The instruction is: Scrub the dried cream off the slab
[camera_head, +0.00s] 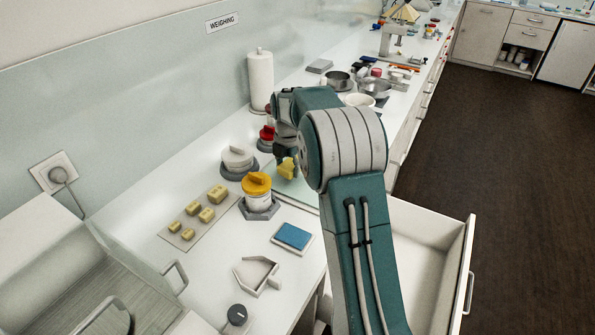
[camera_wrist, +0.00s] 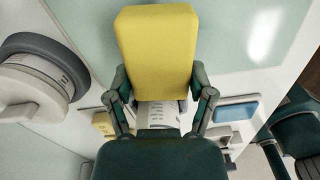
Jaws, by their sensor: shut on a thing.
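My gripper (camera_wrist: 162,95) is shut on a yellow sponge-like block (camera_wrist: 158,50). In the head view the yellow block (camera_head: 287,168) hangs at my gripper's end, over or at the pale green slab (camera_head: 296,190). The slab (camera_wrist: 215,20) also fills the upper part of the wrist view. A whitish streak (camera_wrist: 264,33) shows on it to the right of the block; I cannot tell whether it is dried cream or a reflection. I cannot tell whether the block touches the slab. My arm hides part of the slab in the head view.
A yellow-lidded jar (camera_head: 258,198) and a white-lidded pot (camera_head: 238,160) stand left of the slab. Several yellow blocks lie on a board (camera_head: 184,238). A blue pad (camera_head: 293,236) lies in front of the slab. A drawer (camera_head: 455,255) is open at right. Bowls (camera_head: 376,88) stand beyond my arm.

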